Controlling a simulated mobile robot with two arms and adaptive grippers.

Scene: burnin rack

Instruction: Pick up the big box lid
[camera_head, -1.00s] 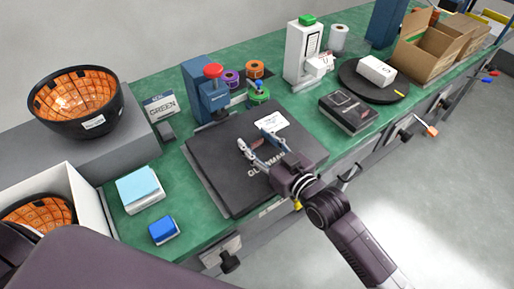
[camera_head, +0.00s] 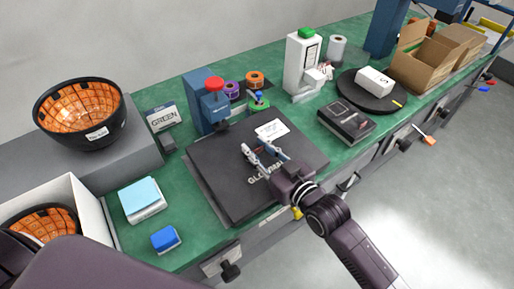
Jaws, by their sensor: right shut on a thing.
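The big box lid (camera_head: 225,190) is a large, flat, dark grey square with lettering and a white label. It lies on the green bench top in the middle of the view. My right gripper (camera_head: 253,145) reaches over it from the front edge and is shut on the lid, with its two fingers around part of the top near the label. The exact contact is too small to see. No clear gap shows under the lid. My left gripper is not in view.
A blue press with a red knob (camera_head: 214,84) stands just behind the lid. A small dark box (camera_head: 346,121) is to its right. A light-blue pad (camera_head: 141,195) and a blue block (camera_head: 165,238) lie to its left. Open cartons (camera_head: 425,70) stand far right.

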